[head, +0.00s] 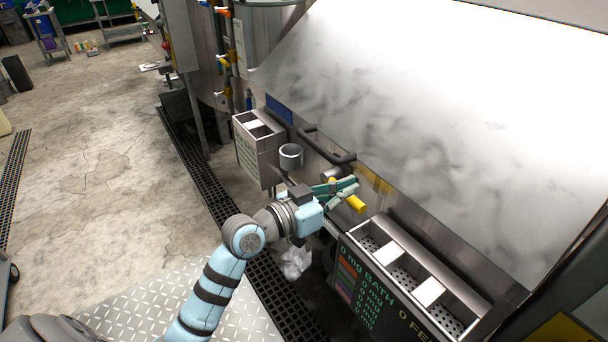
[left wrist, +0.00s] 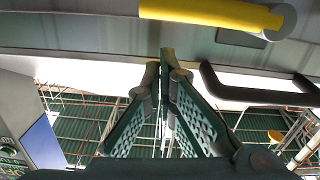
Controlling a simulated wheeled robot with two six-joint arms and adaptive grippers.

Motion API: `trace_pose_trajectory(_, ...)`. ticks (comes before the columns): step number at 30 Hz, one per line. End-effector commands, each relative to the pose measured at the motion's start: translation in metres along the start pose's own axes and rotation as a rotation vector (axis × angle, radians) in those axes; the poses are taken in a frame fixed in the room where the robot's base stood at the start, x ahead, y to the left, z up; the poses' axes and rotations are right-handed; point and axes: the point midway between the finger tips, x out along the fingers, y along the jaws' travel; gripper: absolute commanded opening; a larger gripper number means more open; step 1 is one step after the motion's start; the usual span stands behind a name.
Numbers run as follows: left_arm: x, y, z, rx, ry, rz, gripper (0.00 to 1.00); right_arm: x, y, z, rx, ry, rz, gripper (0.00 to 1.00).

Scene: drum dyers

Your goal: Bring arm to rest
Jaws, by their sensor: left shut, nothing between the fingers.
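My left arm comes in from the bottom left in the head view and reaches to the front of the steel machine. Its left gripper (head: 345,191) has green fingers, which are shut with nothing between them. The gripper also shows in the left wrist view (left wrist: 167,58), with its fingertips together near a steel edge. A yellow handle (head: 356,204) is close to the fingertips in the head view; it shows at the top of the left wrist view (left wrist: 210,14), apart from the fingers. My right gripper is not in view.
A steel machine with a large sloped panel (head: 430,110) fills the right. A three-part bin (head: 455,325) with a labelled front and a smaller box (head: 260,125) flank the arm. A dark bent bar (head: 325,146) and grey cup (head: 291,156) are near. Open floor (head: 90,170) lies left.

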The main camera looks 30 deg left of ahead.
Motion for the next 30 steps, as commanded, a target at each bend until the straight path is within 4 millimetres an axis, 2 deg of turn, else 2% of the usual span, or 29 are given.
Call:
trace_pose_trajectory(1,-0.003,0.002,-0.020,0.001,0.000,0.000,0.00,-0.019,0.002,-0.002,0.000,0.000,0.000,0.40)
trace_pose_trajectory(2,-0.004,0.002,-0.027,0.001,0.000,-0.001,0.00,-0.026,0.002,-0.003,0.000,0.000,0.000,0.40)
trace_pose_trajectory(4,-0.025,0.001,-0.019,0.008,-0.007,-0.002,0.00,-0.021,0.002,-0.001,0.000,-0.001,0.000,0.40)
trace_pose_trajectory(9,-0.076,0.002,-0.017,0.007,-0.010,0.000,0.00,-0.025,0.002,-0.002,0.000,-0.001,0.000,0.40)
trace_pose_trajectory(12,-0.094,0.002,-0.018,0.003,-0.008,-0.002,0.00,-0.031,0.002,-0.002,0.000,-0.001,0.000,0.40)
trace_pose_trajectory(15,-0.102,0.002,-0.018,0.001,-0.003,0.000,0.00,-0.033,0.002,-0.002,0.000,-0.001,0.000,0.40)
trace_pose_trajectory(20,-0.104,0.001,-0.018,0.007,0.006,-0.003,0.00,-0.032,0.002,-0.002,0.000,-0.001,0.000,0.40)
trace_pose_trajectory(22,-0.103,-0.012,-0.010,0.030,-0.008,-0.037,0.00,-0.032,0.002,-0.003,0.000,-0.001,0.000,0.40)
trace_pose_trajectory(23,-0.103,-0.022,-0.003,0.042,-0.023,-0.061,0.00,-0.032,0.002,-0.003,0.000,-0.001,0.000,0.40)
trace_pose_trajectory(26,-0.107,-0.076,0.044,0.077,-0.112,-0.193,0.00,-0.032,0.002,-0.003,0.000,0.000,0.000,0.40)
trace_pose_trajectory(27,-0.114,-0.102,0.073,0.085,-0.166,-0.263,0.00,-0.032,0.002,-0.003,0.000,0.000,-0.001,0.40)
trace_pose_trajectory(29,-0.131,-0.139,0.126,0.090,-0.264,-0.368,0.00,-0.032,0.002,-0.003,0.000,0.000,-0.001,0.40)
trace_pose_trajectory(30,-0.147,-0.158,0.164,0.089,-0.339,-0.432,0.00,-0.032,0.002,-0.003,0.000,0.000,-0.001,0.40)
